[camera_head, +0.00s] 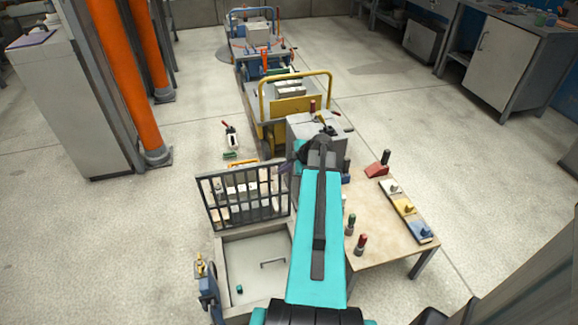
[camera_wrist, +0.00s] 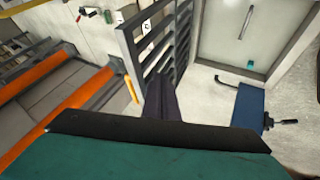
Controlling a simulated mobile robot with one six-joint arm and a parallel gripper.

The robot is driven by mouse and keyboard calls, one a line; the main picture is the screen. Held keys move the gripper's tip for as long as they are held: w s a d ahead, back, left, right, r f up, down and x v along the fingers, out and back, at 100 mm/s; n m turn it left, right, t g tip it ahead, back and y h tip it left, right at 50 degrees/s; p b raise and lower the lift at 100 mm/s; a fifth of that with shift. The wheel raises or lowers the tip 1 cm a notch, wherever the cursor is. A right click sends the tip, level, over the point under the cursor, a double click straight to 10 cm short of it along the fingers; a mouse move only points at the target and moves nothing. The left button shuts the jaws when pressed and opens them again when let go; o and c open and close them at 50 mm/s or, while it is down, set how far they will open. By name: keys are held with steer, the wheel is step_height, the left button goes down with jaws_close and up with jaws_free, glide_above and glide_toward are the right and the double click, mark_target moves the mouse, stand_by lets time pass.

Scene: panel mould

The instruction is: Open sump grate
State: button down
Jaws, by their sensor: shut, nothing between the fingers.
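The sump grate (camera_head: 246,196) is a dark barred panel standing about upright at the far edge of the sump frame (camera_head: 228,237). In the wrist view the grate (camera_wrist: 150,48) runs along the left side of the sump. The sump opening is uncovered and shows a pale floor (camera_head: 245,270) with a bar handle and a small green object (camera_head: 239,289). My gripper (camera_head: 286,167) is shut and empty by the grate's upper right corner. Its dark fingers (camera_wrist: 163,88) overlap the grate in the wrist view; I cannot tell whether they touch it.
A blue device with a handle (camera_head: 208,286) stands at the sump's left side. A table (camera_head: 385,235) with knobs and coloured blocks is to the right. A yellow-railed cart (camera_head: 290,100) stands beyond. Orange pipes (camera_head: 146,85) rise at left. Open floor lies left of the grate.

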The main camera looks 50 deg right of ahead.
mark_target(280, 163)
steer(key=shift+w+d+f+p, duration=0.15)
steer(key=shift+w+d, duration=0.2)
steer(key=shift+w, duration=0.35)
steer(key=shift+w+d+f+p, duration=0.1)
steer(key=shift+w+d, duration=0.3)
steer(key=shift+w, duration=0.25)
steer(key=shift+w+d+f+p, duration=0.15)
steer(key=shift+w+d, duration=0.2)
steer(key=shift+w, duration=0.35)
steer(key=shift+w, duration=0.1)
